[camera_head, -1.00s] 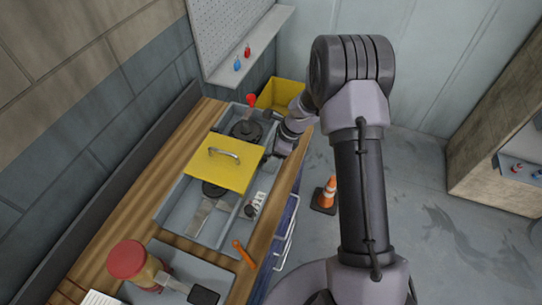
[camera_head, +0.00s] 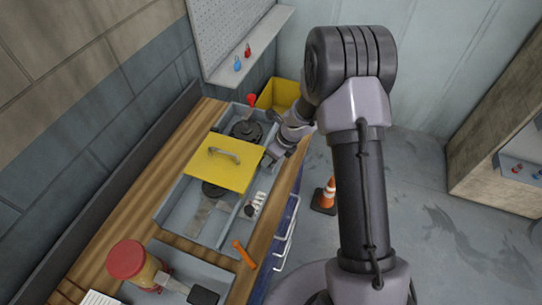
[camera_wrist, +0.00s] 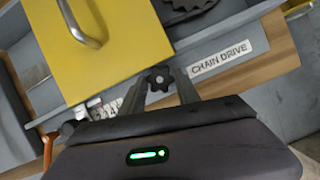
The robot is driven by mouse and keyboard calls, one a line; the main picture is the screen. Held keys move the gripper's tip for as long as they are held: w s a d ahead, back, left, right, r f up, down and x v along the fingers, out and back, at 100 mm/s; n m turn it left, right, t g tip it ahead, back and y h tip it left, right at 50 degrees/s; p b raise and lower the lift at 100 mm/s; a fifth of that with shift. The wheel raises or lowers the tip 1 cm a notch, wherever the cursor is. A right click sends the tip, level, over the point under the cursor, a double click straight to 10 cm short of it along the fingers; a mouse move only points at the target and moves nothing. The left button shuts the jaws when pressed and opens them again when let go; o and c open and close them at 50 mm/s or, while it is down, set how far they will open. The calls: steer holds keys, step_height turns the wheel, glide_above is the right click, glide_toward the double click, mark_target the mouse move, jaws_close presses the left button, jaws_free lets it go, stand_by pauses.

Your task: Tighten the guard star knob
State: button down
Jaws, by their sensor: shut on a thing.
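The small black star knob (camera_wrist: 158,76) sits at the front edge of the grey housing, beside the yellow guard, in the wrist view. My gripper (camera_wrist: 160,82) is shut on it, with one finger on each side. The yellow guard (camera_wrist: 100,55) with its metal handle (camera_wrist: 78,22) lies over the housing; it also shows in the head view (camera_head: 222,168). In the head view my gripper (camera_head: 268,160) is at the guard's right edge. The knob cannot be made out there.
A "CHAIN DRIVE" label (camera_wrist: 228,58) is right of the knob. The grey housing (camera_head: 168,212) rests on the wooden bench (camera_head: 150,165). A red-lidded jar (camera_head: 128,260) and an orange object (camera_head: 244,254) are at the near end. A traffic cone (camera_head: 326,196) stands on the floor.

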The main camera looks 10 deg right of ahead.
steer(key=c, duration=0.9)
jaws_free()
steer(key=shift+r, duration=0.1)
steer(key=p+v, duration=0.5)
steer(key=v, duration=1.2)
steer(key=shift+r, duration=0.15)
